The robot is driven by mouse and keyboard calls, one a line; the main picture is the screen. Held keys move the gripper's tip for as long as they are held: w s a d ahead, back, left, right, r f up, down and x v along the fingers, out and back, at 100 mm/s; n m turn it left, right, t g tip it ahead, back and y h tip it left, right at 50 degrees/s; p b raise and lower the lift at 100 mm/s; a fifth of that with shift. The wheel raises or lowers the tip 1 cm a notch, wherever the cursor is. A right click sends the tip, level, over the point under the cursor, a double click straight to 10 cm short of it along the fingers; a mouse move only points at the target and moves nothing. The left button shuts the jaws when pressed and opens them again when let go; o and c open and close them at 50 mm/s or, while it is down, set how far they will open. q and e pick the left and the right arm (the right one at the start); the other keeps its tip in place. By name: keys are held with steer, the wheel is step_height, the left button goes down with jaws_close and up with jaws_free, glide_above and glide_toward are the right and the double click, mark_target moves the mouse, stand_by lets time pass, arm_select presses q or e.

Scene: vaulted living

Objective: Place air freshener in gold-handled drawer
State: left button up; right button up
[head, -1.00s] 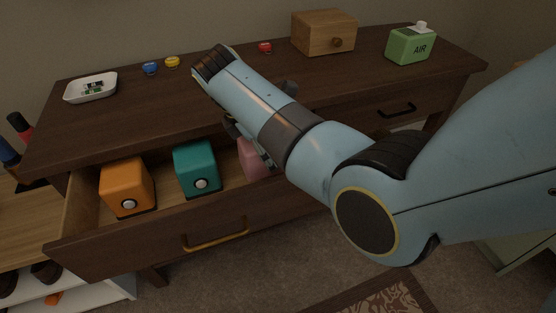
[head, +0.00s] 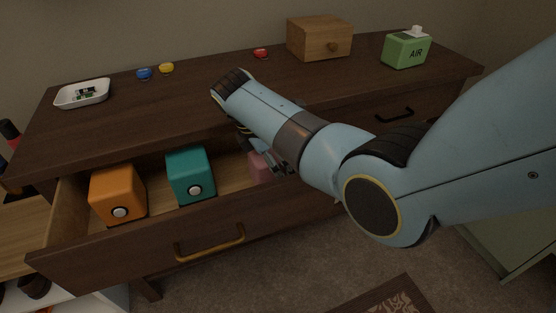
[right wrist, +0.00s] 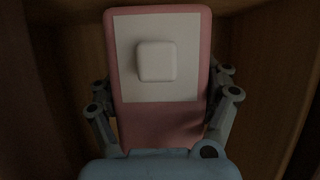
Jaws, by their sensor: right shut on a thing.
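The gold-handled drawer (head: 140,249) is pulled open at the dresser's left front; its gold handle (head: 210,243) faces me. My right gripper (head: 263,156) reaches down into the right part of the drawer, shut on a pink box (head: 260,170). In the right wrist view the pink box (right wrist: 160,125) has a white panel and a raised white square cap, with a finger on each side. My arm hides much of it in the head view, and I cannot tell whether it touches the drawer floor. A green box marked AIR (head: 407,51), with a white top piece, stands on the dresser top. My left gripper is not in view.
An orange box (head: 117,192) and a teal box (head: 190,175) stand in the drawer, left of the pink one. The dresser top holds a white tray (head: 62,103), small blue, yellow and red items, and a wooden box (head: 316,38). A black-handled drawer (head: 372,121) is at right.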

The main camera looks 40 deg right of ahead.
steer(key=shift+f, duration=0.5)
steer(key=o, duration=1.4)
steer(key=shift+c, duration=0.2)
steer(key=v, duration=0.1)
steer(key=p+v, duration=0.1)
steer(key=v, duration=0.1)
steer(key=shift+d, duration=0.25)
steer(key=w+a, duration=0.1)
steer(key=a, duration=0.2)
steer(key=a+b, duration=0.1)
steer(key=a, duration=0.3)
steer(key=w+a, duration=0.1)
steer(key=a, duration=0.3)
steer(key=shift+w+a+f, duration=0.25)
steer(key=shift+w, duration=0.1)
